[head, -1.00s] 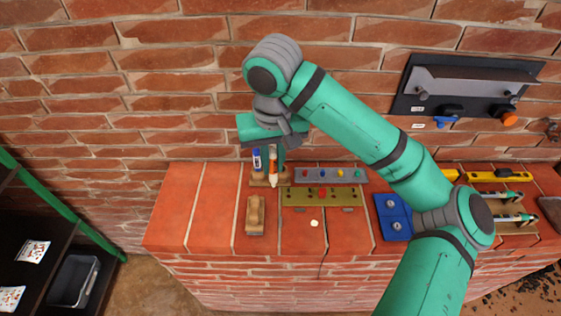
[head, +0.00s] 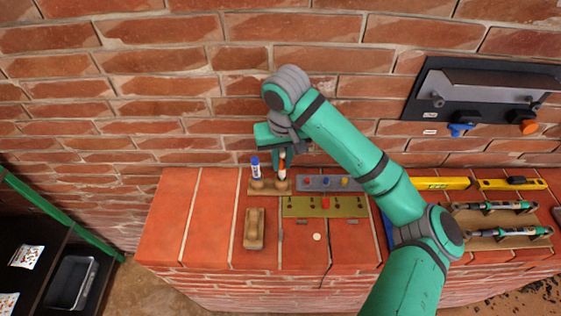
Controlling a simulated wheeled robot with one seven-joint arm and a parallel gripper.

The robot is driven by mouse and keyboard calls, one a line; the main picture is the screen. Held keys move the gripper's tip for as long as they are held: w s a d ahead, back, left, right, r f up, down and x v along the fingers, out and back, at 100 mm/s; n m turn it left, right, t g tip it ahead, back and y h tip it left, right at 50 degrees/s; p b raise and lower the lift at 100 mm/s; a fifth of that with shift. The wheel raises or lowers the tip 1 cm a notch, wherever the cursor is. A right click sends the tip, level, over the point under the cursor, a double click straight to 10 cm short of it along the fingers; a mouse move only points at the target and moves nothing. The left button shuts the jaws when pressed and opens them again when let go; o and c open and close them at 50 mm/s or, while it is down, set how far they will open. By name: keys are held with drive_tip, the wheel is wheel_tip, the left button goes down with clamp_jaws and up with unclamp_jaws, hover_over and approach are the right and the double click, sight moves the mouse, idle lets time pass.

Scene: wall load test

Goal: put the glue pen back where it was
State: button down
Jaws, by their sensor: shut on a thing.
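A white pen with orange parts (head: 282,168), likely the glue pen, is upright in my gripper (head: 281,158). My gripper is shut on its upper part, and the fingers partly hide it. Its lower end is at the right side of a small wooden stand (head: 270,188); I cannot tell whether it is inside the stand or just above it. A white pen with a blue cap (head: 255,167) stands upright in the left side of the same stand, apart from the held pen.
A grey strip with coloured knobs (head: 315,183) and an olive plate (head: 300,207) lie right of the stand. A yellow level (head: 445,183) is farther right. The brick wall rises close behind.

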drive_tip(key=shift+d+f, duration=0.1)
drive_tip(key=shift+f, duration=0.5)
drive_tip(key=shift+s+f, duration=0.1)
drive_tip(key=shift+f, duration=0.2)
drive_tip(key=shift+s+a, duration=0.2)
drive_tip(key=shift+s, duration=0.05)
drive_tip(key=c, duration=1.7)
unclamp_jaws()
drive_tip(key=shift+d, duration=0.1)
drive_tip(key=r, duration=0.4)
drive_tip(key=s+r, duration=0.1)
drive_tip(key=r, duration=0.7)
drive_tip(key=shift+s+d, duration=0.15)
drive_tip(key=shift+f, duration=0.1)
